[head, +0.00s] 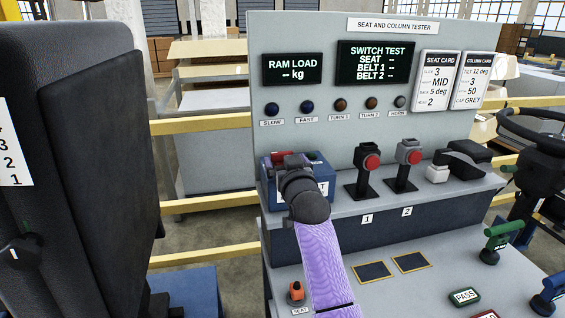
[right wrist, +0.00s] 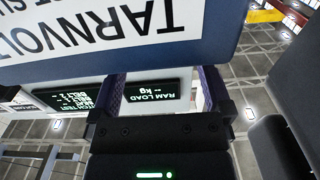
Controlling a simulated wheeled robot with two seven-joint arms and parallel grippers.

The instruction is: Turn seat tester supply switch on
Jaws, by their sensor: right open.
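The blue supply box (head: 268,190) stands on the tester's ledge at the left, with a red part (head: 279,156) and a green part (head: 314,156) on top. My right arm covers much of its front and top. I cannot tell the supply switch's position. In the right wrist view the box's blue and white labelled face (right wrist: 200,62) fills the top, with upside-down lettering. My right gripper (right wrist: 162,88) is open, with nothing seen between its fingers, close to the box; I cannot tell whether they touch. My left gripper is not in view.
The grey tester panel (head: 320,115) behind has lit displays and several lamps. An orange switch (head: 297,291) marked SEAT is below. A black seat (head: 80,150) rises at the left.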

